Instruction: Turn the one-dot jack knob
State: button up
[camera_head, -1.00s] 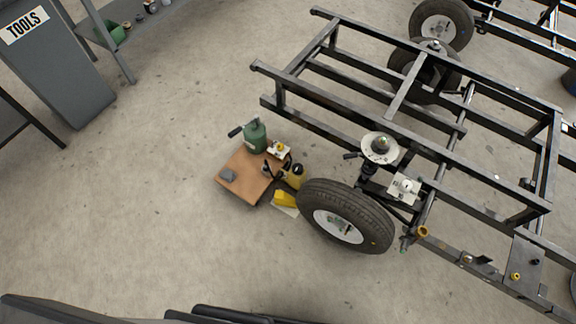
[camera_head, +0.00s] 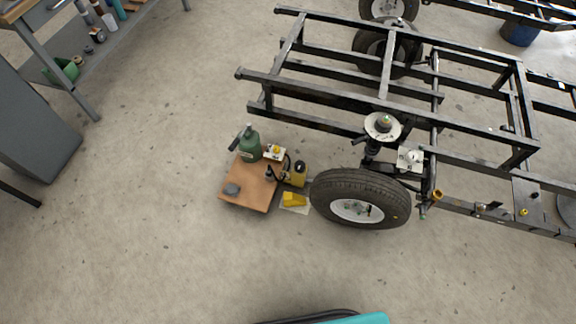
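A yellow bottle-shaped jack (camera_head: 299,173) stands between the brown board and the front wheel. A small yellow knob (camera_head: 276,150) sits on a white plate at the board's upper right corner. Dot marks are too small to make out, so I cannot tell which knob has one dot. A green canister (camera_head: 249,142) with a dark handle stands on the back of the brown board (camera_head: 252,203). My gripper is not in view. A teal and dark part, probably mine, shows at the bottom edge.
A black vehicle frame (camera_head: 330,122) with a front wheel (camera_head: 394,214) fills the right side. A yellow wedge (camera_head: 294,199) lies left of the wheel. A workbench with shelves (camera_head: 38,62) stands at upper left. Open floor lies left and in front.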

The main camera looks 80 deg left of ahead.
aim_at(300, 166)
jog(key=z, duration=0.2)
jog(key=k, duration=0.2)
jog(key=u, duration=2.9)
jog(key=k, duration=0.7)
jog(key=z, duration=0.1)
jog(key=i, duration=0.45)
jog(key=z, duration=0.05)
